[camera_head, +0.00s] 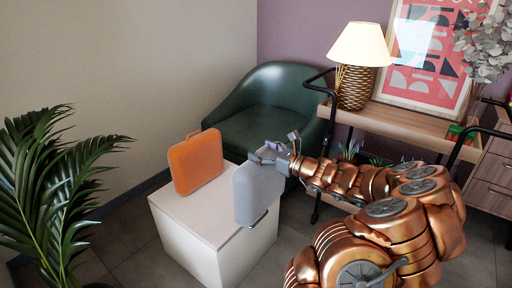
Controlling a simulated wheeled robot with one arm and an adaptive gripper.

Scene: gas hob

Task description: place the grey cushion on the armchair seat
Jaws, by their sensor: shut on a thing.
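The grey cushion (259,195) hangs upright below my gripper (272,153), which is shut on its top edge. The cushion is in front of the right edge of a white box-like table; I cannot tell whether it touches it. The dark green armchair (258,82) stands behind the table against the wall. Its seat (262,127) is bare where it shows, and its front is partly hidden by the table, the cushion and my gripper. My copper-coloured arm reaches in from the lower right.
An orange case-like object (195,162) stands on the white table (203,237). A palm plant (55,190) is at the left. A wooden cart (415,122) with a lamp (358,70) and a framed print (432,50) stands right of the armchair.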

